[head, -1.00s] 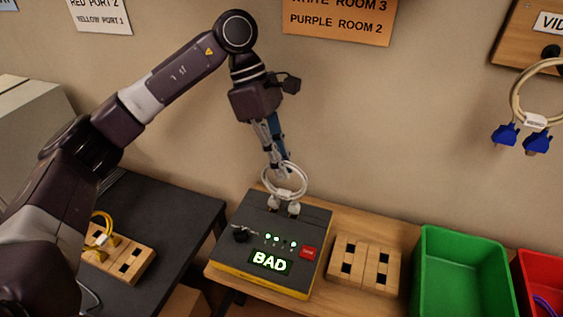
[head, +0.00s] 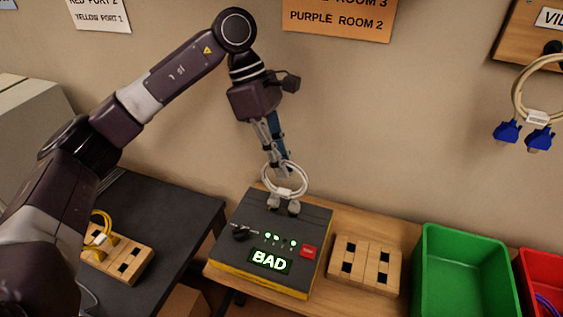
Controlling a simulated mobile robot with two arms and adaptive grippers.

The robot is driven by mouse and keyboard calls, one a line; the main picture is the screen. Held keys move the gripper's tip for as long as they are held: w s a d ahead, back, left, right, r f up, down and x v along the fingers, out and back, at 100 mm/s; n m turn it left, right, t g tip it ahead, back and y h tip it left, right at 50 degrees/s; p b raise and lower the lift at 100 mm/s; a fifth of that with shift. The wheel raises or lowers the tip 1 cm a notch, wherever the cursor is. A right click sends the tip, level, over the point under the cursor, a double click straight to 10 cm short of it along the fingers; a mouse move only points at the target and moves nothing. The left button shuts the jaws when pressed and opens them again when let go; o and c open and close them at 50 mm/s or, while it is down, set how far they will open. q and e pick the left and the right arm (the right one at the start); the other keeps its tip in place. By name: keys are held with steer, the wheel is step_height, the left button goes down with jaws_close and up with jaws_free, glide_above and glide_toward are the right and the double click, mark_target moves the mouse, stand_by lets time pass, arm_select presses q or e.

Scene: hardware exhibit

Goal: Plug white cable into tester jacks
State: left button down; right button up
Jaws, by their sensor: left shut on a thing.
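The white cable (head: 304,182) is a coiled loop with two grey-white plugs at its lower end. The tester (head: 240,262) is a dark box with a yellow base, a black knob, green lights, a red button and a lit display reading BAD. The cable's plugs (head: 280,206) are at the tester's back top edge; whether they are fully seated in the jacks cannot be told, as they cover them. My left gripper (head: 282,172) points down above the tester, shut on the white cable at the top of its loop. My right gripper is not in view.
A wooden block with square holes (head: 365,265) sits right of the tester, then a green bin (head: 462,275) and a red bin (head: 540,275). A yellow cable (head: 100,228) is at a wooden block on the dark left table. A blue-plugged cable (head: 518,95) hangs at upper right.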

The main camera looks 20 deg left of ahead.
arm_select(q)
steer(key=shift+f+b, duration=0.65)
steer(key=shift+b, duration=0.2)
stand_by(1.3)
stand_by(0.3)
steer(key=c, duration=1.3)
jaws_free()
steer(key=shift+o, duration=0.2)
steer(key=shift+r, duration=0.1)
steer(key=s+p+v, duration=0.1)
steer(key=p+v, duration=0.3)
steer(key=v, duration=0.3)
steer(key=shift+w+r+p, duration=0.2)
steer(key=shift+w+p, duration=0.15)
steer(key=shift+w, duration=0.15)
steer(key=shift+a+f, duration=0.1)
